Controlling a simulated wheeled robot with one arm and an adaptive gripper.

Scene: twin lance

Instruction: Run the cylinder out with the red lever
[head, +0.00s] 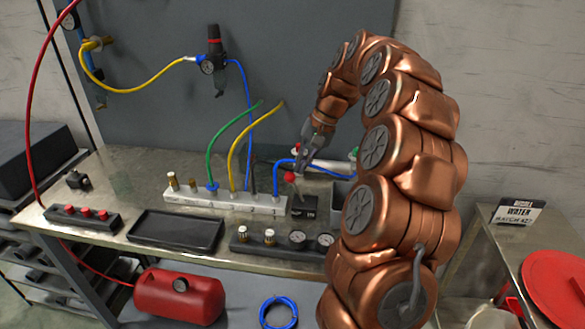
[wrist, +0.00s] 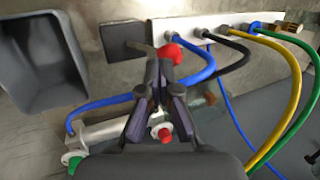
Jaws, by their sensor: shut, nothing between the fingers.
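The red lever is a round red knob (head: 289,177) on a thin stem rising from a black valve block (head: 303,208) on the bench. In the wrist view the red knob (wrist: 170,54) lies just beyond my fingertips, and the stem leans left over the block (wrist: 122,41). My gripper (head: 303,165) is shut and empty, close beside the knob; it also shows in the wrist view (wrist: 161,70). I cannot tell whether it touches the knob. The silver cylinder (wrist: 98,136) lies below the fingers in the wrist view, partly hidden, with red and green fittings. Its rod is not clear.
A white manifold (head: 225,201) with blue, green, yellow and black hoses stands left of the valve. A grey bin (wrist: 40,55) is near the block. A black tray (head: 176,232) and gauge block (head: 283,242) sit at the bench front. A blue hose (head: 312,168) loops beside my gripper.

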